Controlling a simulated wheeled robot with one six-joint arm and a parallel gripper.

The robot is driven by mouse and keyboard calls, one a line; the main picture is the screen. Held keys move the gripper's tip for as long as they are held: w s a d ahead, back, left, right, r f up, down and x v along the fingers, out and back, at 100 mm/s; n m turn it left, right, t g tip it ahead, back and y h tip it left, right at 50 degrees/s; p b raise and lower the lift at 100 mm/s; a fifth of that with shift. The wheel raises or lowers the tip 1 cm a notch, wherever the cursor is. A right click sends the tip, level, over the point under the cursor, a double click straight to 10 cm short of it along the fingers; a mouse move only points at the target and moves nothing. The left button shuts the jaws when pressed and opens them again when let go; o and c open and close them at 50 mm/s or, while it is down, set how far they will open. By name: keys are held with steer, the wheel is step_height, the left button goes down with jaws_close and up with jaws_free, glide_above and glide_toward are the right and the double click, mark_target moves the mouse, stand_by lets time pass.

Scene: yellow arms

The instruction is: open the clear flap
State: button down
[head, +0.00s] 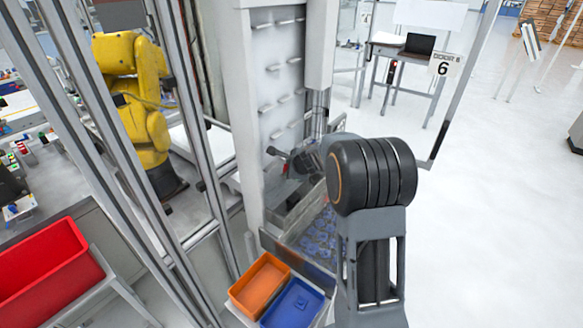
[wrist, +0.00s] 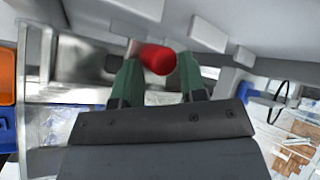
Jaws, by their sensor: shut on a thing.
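My gripper (wrist: 157,75) has green fingers, shut on a red rounded knob (wrist: 157,58) that shows between the fingertips in the wrist view. In the head view my gripper (head: 290,165) is small and partly hidden by my arm, in the opening at the foot of the tall light-grey machine (head: 277,75). A clear, shiny surface (head: 318,240) lies over bluish parts below the opening; I cannot tell whether it is the flap. A see-through area (wrist: 52,125) also shows at the left in the wrist view. The flap's edges and its join to the knob cannot be made out.
An orange bin (head: 259,284) and a blue bin (head: 293,303) stand in front of the machine. A red bin (head: 45,275) is at the left. Metal frame posts (head: 190,110) stand between me and a yellow robot arm (head: 135,95). Open floor (head: 480,220) lies at right.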

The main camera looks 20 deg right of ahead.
steer(key=shift+d+f, duration=0.1)
steer(key=shift+f, duration=0.15)
steer(key=c, duration=0.9)
jaws_free()
steer(key=shift+f, duration=0.1)
steer(key=shift+s, duration=0.15)
steer(key=v, duration=1.4)
steer(key=shift+w, duration=0.25)
